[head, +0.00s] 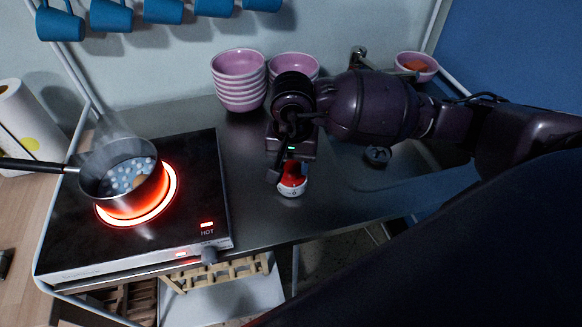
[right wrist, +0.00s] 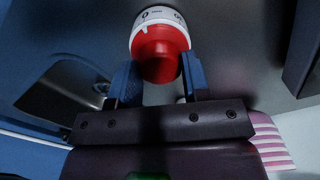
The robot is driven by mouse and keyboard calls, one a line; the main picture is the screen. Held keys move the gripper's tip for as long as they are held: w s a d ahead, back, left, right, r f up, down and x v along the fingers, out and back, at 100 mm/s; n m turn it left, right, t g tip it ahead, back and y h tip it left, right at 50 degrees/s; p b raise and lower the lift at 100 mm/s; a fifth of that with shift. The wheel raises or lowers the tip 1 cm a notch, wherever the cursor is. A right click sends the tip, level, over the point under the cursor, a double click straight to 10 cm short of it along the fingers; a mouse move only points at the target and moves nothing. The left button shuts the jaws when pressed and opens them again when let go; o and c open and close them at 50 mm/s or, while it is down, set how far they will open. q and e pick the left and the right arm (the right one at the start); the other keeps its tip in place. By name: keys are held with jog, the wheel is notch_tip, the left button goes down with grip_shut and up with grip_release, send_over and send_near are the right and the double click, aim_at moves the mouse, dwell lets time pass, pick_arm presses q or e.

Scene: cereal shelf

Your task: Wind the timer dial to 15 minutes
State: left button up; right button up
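The timer (head: 291,187) is small and round, with a white base and a red dial. It is on the steel counter, right of the hotplate. In the right wrist view the timer's red dial (right wrist: 158,55) is at the top centre, with part of the white scale ring showing behind it. My right gripper (head: 288,172) is over the timer from behind. The scale's numbers are too small to read. My left gripper is out of view.
A steaming pot (head: 122,172) with a long handle is on the glowing hotplate (head: 60,245), left of the timer. Stacked pink bowls (head: 239,82) stand behind. A sink (head: 400,165) is at right. Blue mugs (head: 60,25) hang above. The counter's front edge is close to the timer.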

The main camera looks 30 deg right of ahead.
jog(key=shift+c, duration=0.9)
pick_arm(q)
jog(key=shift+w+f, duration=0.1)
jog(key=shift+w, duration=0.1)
pick_arm(e)
jog(key=shift+f, duration=0.1)
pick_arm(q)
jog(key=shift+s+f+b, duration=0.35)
pick_arm(e)
jog(key=shift+s+f, duration=0.1)
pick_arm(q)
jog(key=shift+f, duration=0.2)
pick_arm(e)
jog(key=shift+f, duration=0.1)
pick_arm(q)
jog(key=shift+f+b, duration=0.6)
jog(key=shift+b, duration=0.05)
pick_arm(e)
jog(key=shift+n, duration=0.7)
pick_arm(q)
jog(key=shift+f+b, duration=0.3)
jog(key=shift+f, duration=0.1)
pick_arm(e)
jog(key=shift+n, duration=0.3)
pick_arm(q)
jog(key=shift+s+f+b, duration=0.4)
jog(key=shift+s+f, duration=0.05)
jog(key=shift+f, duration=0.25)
pick_arm(e)
jog(key=shift+n, duration=0.4)
